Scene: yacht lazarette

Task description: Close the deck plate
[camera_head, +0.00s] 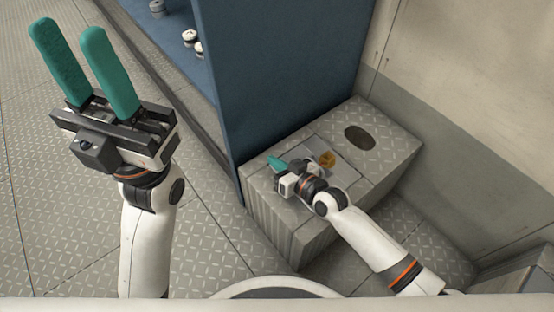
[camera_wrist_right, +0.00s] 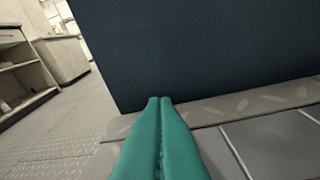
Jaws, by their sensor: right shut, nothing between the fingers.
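The deck plate (camera_head: 345,158) is a grey panel lying flat in the top of a raised tread-plate box, partly hidden by my right arm. A brass-coloured fitting (camera_head: 327,159) sits on it. In the right wrist view the panel (camera_wrist_right: 275,143) shows at the lower right with thin seams around it. My right gripper (camera_head: 274,163) is shut and empty, over the box's left part beside the panel; its teal fingers (camera_wrist_right: 160,110) touch each other. My left gripper (camera_head: 68,38) is raised at the upper left, its two teal fingers apart and empty.
The box (camera_head: 270,225) has a dark oval opening (camera_head: 359,137) in its top at the back right. A tall dark blue panel (camera_head: 280,70) stands right behind the box. A pale wall (camera_head: 470,100) rises on the right. The tread-plate floor on the left (camera_head: 60,210) is clear.

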